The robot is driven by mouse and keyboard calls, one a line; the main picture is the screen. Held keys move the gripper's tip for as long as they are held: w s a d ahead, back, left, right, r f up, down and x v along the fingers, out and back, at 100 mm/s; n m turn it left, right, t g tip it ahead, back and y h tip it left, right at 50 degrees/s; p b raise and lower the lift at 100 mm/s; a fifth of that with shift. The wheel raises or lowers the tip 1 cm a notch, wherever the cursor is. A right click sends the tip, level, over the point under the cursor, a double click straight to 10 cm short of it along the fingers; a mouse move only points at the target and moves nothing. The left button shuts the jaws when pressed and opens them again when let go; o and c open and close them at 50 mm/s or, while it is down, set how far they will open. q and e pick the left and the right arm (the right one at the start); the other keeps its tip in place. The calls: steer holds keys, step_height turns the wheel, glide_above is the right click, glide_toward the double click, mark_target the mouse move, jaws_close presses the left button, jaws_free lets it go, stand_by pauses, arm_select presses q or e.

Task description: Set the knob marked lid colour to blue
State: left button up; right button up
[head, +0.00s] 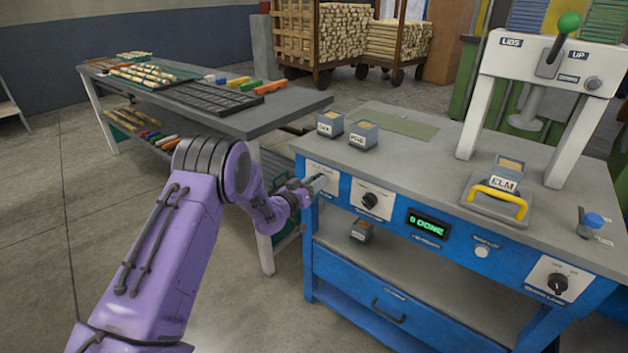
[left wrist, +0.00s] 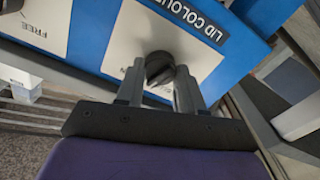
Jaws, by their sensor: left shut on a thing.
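My left gripper (left wrist: 158,80) is shut on this knob, one finger on each side. In the head view my left gripper (head: 316,184) is at the left end of the blue bench front and hides the knob. The knob's pointer and any colour marks cannot be read. My right gripper is not in view.
The blue bench (head: 335,269) has another knob (head: 370,200) just to the right, a green display (head: 427,225), and a further knob (head: 558,283). A grey table (head: 262,117) stands close on the left. A press (head: 545,64) stands on the bench top.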

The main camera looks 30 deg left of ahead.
arm_select(q)
steer(key=n+p, duration=0.3)
steer(key=n, duration=0.7)
steer(key=shift+f+n, duration=0.1)
steer(key=shift+n, duration=0.5)
steer(key=o, duration=1)
steer(key=shift+o, duration=0.2)
steer(key=s+a, duration=0.1)
steer(key=s, duration=0.9)
steer(key=shift+s, duration=0.3)
